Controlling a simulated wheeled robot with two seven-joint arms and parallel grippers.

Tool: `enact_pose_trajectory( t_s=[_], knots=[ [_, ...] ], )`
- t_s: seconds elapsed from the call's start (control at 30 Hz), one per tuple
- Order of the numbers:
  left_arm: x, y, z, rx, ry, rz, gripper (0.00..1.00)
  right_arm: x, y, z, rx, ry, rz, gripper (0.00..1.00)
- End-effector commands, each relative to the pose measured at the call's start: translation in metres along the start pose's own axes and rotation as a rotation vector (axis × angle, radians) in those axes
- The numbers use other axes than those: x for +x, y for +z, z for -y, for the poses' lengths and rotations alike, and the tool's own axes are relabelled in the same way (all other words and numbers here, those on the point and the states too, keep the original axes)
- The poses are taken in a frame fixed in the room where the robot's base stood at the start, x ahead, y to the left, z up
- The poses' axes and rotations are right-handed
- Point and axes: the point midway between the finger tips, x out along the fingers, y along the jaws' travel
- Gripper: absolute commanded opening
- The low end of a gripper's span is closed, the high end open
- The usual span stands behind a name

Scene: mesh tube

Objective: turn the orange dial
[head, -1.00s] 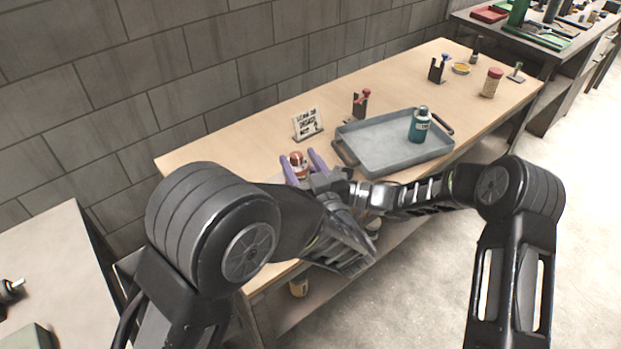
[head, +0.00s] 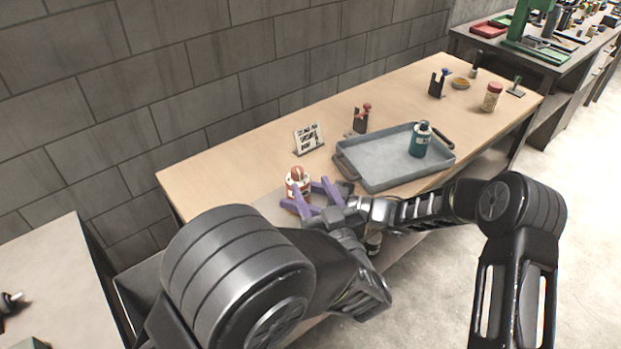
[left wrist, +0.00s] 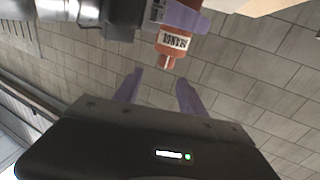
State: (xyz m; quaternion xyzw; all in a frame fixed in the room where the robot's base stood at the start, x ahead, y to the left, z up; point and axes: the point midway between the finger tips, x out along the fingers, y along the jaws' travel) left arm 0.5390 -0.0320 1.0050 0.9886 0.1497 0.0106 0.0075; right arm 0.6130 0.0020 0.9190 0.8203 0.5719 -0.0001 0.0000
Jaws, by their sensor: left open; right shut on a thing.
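A small bottle-like object with a white-and-orange labelled body (head: 298,189) has an orange dial (head: 297,174) on top, near the table's front left. In the left wrist view, its orange labelled part (left wrist: 174,42) ends in a narrow tip just beyond my left gripper. My left gripper (left wrist: 158,88) is open and empty, its two purple fingers spread and apart from the object. A purple finger of my right gripper (left wrist: 187,17) lies against the object, and that gripper is shut on it. In the head view the purple fingers overlap, and my arms hide part of the object.
A grey tray (head: 375,178) holding a teal bottle (head: 420,140) stands right of my grippers. Behind are a small sign (head: 309,138) and a stand with a red-topped item (head: 361,118). A red-capped jar (head: 491,97) stands far right. The table's back left is clear.

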Motion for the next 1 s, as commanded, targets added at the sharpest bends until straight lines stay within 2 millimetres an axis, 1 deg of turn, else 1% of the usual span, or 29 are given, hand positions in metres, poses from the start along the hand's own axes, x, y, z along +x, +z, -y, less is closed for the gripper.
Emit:
enact_pose_trajectory(
  t_s=[0.17, 0.3, 0.4, 0.53, 0.63, 0.77, 0.87, 1.0],
  knots=[
    [0.032, -0.014, -0.01, -0.051, 0.105, -0.045, 0.48, 0.0, 0.0, 0.0, 0.0, 0.0, 0.0, 0.05],
    [0.064, -0.03, -0.018, -0.106, 0.243, -0.094, 0.48, 0.0, 0.0, 0.0, 0.0, 0.0, 0.0, 0.05],
    [0.083, -0.042, -0.022, -0.141, 0.36, -0.13, 0.48, 0.0, 0.0, 0.0, 0.0, 0.0, 0.0, 0.05],
    [0.101, -0.052, -0.021, -0.174, 0.517, -0.162, 0.48, 0.0, 0.0, 0.0, 0.0, 0.0, 0.0, 0.05],
    [0.11, -0.057, -0.015, -0.185, 0.638, -0.177, 0.48, 0.0, 0.0, 0.0, 0.0, 0.0, 0.0, 0.05],
    [0.112, -0.056, -0.003, -0.181, 0.796, -0.177, 0.48, 0.0, 0.0, 0.0, 0.0, 0.0, 0.0, 0.05],
    [0.108, -0.05, 0.012, -0.162, 0.915, -0.162, 0.48, 0.0, 0.0, 0.0, 0.0, 0.0, 0.0, 0.05],
    [0.096, -0.034, 0.039, -0.117, 1.071, -0.116, 0.48, 0.0, 0.0, 0.0, 0.0, 0.0, 0.0, 0.05]
  ],
)
